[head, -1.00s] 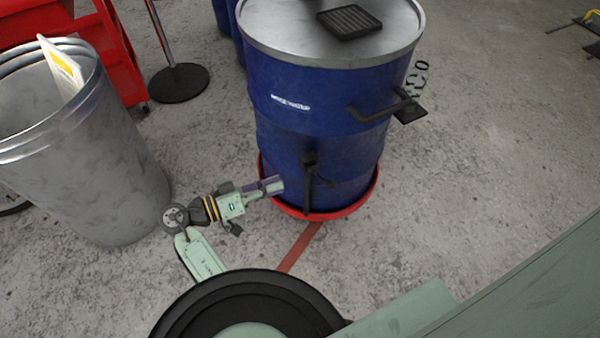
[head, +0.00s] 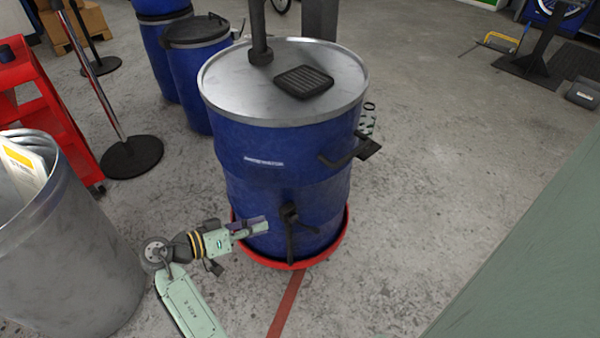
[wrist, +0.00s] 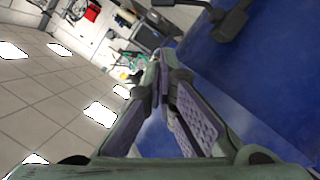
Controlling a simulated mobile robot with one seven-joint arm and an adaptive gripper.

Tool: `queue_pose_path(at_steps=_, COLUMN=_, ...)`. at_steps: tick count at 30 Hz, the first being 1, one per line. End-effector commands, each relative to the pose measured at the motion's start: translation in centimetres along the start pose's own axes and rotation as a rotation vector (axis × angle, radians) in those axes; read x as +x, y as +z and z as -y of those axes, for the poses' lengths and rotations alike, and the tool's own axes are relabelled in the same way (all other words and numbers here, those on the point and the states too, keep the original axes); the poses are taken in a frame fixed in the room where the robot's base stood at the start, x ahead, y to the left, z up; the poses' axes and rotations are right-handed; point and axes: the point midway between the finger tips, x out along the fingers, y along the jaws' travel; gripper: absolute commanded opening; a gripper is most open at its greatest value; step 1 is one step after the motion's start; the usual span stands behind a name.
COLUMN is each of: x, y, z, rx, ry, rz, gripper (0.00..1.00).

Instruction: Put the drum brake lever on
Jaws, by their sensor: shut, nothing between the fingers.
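A blue drum (head: 245,185) with a grey metal lid stands in a red base ring. A black lever (head: 290,230) hangs down from a knob low on its front. A second black bent handle with a flat pad (head: 350,155) sticks out on its right side; I cannot tell which one is the brake lever. My gripper (head: 266,227) is just left of the low lever, close to the drum wall, with nothing held. The wrist view shows my gripper (wrist: 160,62) with fingertips together, the blue wall (wrist: 250,90) at right and a black fitting (wrist: 228,20) above.
A grey metal bin (head: 65,255) stands at the left, near my arm. A red cart (head: 40,105) and a post on a black round base (head: 131,157) are behind it. More blue drums (head: 195,75) stand behind.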

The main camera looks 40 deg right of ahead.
Motion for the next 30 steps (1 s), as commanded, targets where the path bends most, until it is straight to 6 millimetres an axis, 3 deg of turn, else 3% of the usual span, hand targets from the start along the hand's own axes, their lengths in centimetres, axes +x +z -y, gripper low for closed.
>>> queue_pose_path(at_steps=8, x=1.6, y=0.0, z=-0.2, rx=-0.002, ry=0.004, rz=0.002, gripper=0.00)
queue_pose_path(at_steps=20, x=9.8, y=-0.1, z=-0.2, rx=-0.003, ry=0.004, rz=0.002, gripper=0.00)
queue_pose_path(at_steps=30, x=12.7, y=2.6, z=-0.1, rx=-0.002, ry=0.001, rz=0.000, gripper=0.00)
